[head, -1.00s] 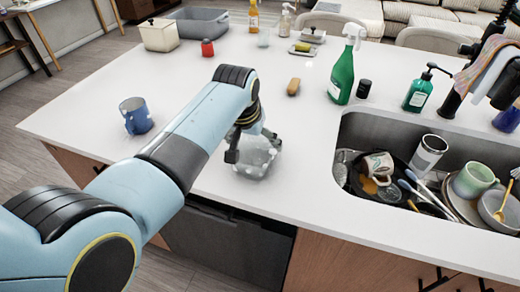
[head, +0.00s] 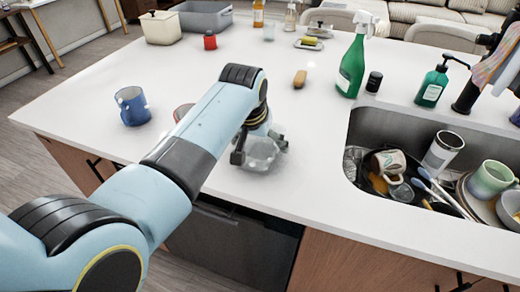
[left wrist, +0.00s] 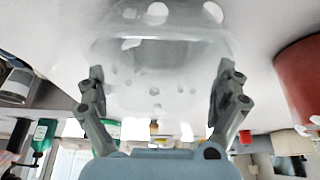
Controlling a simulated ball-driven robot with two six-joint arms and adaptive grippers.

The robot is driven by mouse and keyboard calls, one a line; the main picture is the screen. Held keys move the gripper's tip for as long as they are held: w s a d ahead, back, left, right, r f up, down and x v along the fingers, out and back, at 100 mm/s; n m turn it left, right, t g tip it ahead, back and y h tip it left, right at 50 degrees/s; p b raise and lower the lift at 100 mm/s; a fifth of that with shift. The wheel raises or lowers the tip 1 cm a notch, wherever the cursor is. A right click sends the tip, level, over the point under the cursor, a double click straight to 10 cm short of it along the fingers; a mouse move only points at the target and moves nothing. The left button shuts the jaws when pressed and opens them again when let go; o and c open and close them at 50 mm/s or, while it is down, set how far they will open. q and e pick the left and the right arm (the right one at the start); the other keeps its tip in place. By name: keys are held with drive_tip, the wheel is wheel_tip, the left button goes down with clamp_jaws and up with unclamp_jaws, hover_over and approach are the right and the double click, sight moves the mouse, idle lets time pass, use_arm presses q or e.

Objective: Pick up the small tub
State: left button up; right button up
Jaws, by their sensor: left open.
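The small tub (head: 262,154) is pale and see-through. It stands on the white counter near its front edge, left of the sink. In the left wrist view the tub (left wrist: 160,65) shows spots or holes and lies between my two fingers. My left gripper (head: 260,149) is open, with one finger on each side of the tub; it also shows in the left wrist view (left wrist: 160,78). I cannot tell whether the fingers touch it. The arm and fingers hide part of the tub in the head view. My right gripper is not in view.
A red bowl or cup (head: 181,111) is partly hidden behind my left arm; a blue mug (head: 132,106) stands left of it. The sink (head: 352,166) on the right holds dirty dishes.

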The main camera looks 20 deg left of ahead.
use_arm(q)
drive_tip(key=shift+f, duration=0.15)
drive_tip(key=shift+c, duration=0.4)
drive_tip(key=c, duration=0.8)
